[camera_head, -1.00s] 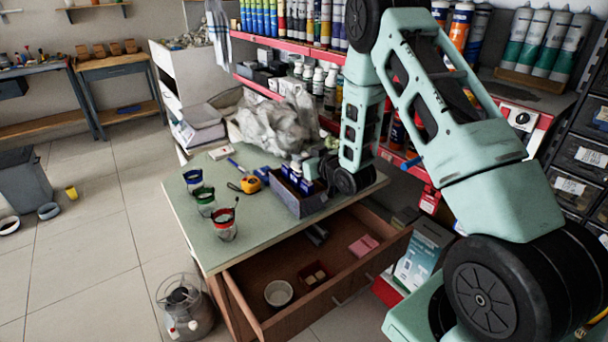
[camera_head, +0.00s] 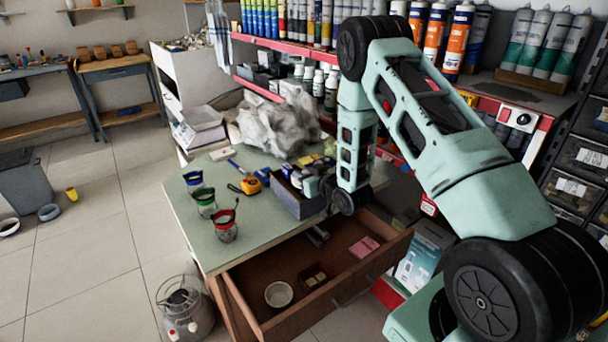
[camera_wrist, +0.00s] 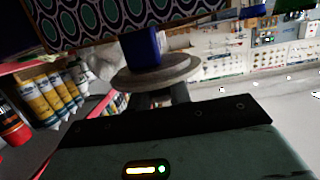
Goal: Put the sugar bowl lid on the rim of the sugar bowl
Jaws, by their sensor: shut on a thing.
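My gripper (camera_wrist: 157,98) is shut on a grey round disc (camera_wrist: 178,73), seen nearly edge-on in the wrist view, which looks like the sugar bowl lid. The fingers are mostly in shadow and partly hidden by the gripper body. In the head view my gripper (camera_head: 314,186) is at the right end of the table, beside the dark box, and the lid cannot be made out there. A round white bowl (camera_head: 278,294), which looks like the sugar bowl, sits upright in the open drawer, left and nearer than my gripper. Its top is open.
The open drawer (camera_head: 240,306) also holds a small brown box (camera_head: 313,276) and a pink block (camera_head: 364,246). The patterned box (camera_wrist: 85,25) with blue items stands close to the lid.

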